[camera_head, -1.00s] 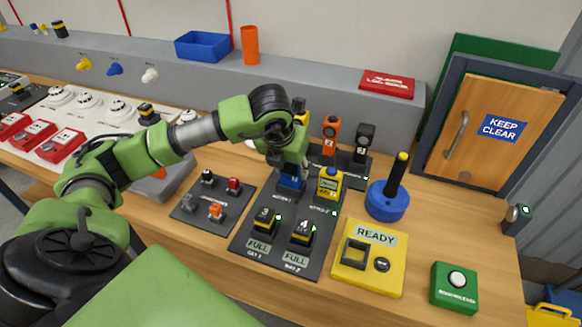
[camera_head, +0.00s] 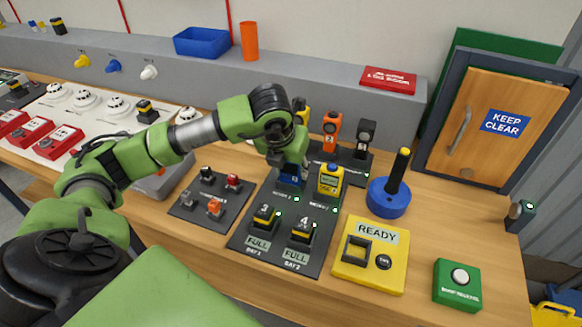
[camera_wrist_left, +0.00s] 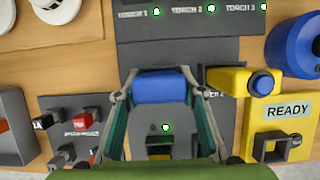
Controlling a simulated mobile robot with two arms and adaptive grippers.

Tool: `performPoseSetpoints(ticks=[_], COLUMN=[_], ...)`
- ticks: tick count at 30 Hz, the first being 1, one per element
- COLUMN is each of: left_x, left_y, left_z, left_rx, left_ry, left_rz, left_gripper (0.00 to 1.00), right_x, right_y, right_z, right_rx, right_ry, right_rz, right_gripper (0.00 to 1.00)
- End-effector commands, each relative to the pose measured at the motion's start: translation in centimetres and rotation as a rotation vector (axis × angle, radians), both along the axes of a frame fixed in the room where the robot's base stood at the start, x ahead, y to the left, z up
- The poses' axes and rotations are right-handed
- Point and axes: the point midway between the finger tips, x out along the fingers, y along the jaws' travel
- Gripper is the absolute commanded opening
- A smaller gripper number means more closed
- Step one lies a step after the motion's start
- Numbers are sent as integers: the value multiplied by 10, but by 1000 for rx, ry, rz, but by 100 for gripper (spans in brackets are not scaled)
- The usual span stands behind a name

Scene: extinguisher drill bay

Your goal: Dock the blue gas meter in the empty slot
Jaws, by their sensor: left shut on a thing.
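The blue gas meter (camera_head: 291,177) stands upright at the back-left slot of the dark dock board (camera_head: 322,252), beside a yellow meter (camera_head: 330,181). My left gripper (camera_head: 290,160) comes down from above and is shut on the blue meter. In the left wrist view the blue meter (camera_wrist_left: 160,88) sits between the two fingers. A green light (camera_head: 297,199) is lit in front of it. Its base is hard to see, but it appears down at the board. My right gripper is not in view.
Two yellow-black units fill the front bays marked FULL. Torches (camera_head: 330,131) stand close behind the meters. A blue round base with a black handle (camera_head: 389,195) and a yellow READY panel (camera_head: 370,275) are to the right. A small board with coloured pieces (camera_head: 208,199) is to the left.

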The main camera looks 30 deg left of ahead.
Motion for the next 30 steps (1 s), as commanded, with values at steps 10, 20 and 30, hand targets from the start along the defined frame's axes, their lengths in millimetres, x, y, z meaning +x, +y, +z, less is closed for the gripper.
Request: performPoseSetpoints(ticks=[10, 20, 30], left_x=[0, 0, 0], left_y=[0, 0, 0], left_z=[-1, -2, -2], left_rx=[0, 0, 0], left_ry=[-2, 1, 0], left_rz=[0, 0, 0], left_gripper=[47, 64, 68], right_x=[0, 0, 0], right_y=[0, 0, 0], right_z=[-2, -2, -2], right_rx=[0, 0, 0], right_ry=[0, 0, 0], right_rz=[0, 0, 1], right_gripper=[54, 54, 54])
